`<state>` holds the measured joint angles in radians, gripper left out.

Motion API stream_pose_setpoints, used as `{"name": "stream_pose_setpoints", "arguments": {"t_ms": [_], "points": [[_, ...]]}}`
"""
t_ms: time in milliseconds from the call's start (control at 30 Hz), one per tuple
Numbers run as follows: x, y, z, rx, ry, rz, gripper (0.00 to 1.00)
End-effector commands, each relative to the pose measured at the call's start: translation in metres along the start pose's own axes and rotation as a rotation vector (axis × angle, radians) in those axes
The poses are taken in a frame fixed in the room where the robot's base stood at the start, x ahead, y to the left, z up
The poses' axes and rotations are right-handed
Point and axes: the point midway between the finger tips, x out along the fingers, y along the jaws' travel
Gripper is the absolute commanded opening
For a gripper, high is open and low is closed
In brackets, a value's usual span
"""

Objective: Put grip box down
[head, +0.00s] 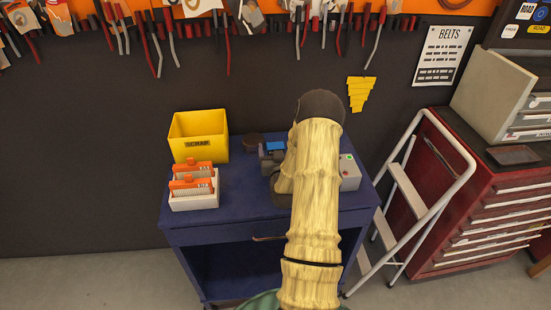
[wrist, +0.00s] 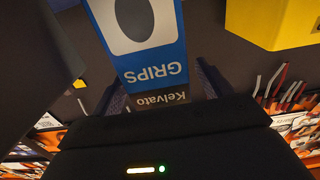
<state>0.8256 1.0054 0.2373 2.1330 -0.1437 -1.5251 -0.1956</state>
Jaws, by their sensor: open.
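The grip box (wrist: 150,62) is blue with a white patch and a dark oval; "GRIPS" and "Kelvato" read upside down in the wrist view. In the head view, a small blue patch (head: 276,146) over the blue cart top (head: 235,222) seems to be part of this box; my arm hides most of that area. My gripper (wrist: 160,86) is open, with its two dark fingers on either side of the box's near end. It also shows, partly hidden, in the head view (head: 269,158). I cannot tell whether the box rests fully on the cart.
On the cart stand a yellow scrap bin (head: 199,137), a white holder (head: 195,200) with orange-topped packs, a small dark round dish (head: 252,142) and a grey box with buttons (head: 349,172). A step ladder (head: 411,190) and red drawer cabinet (head: 480,205) stand right.

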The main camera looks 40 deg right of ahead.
Motion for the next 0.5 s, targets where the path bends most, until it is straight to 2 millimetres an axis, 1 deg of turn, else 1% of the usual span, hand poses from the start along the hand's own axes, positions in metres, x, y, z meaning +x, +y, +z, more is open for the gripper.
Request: {"name": "stream_pose_setpoints", "arguments": {"t_ms": [400,467,500], "points": [[-0.0004,0.0001,0.0000,0.000,0.001,0.000,0.78],[-0.0004,0.0001,0.0000,0.000,0.001,0.000,0.66],[-0.0004,0.0001,0.0000,0.000,0.001,0.000,0.59]]}}
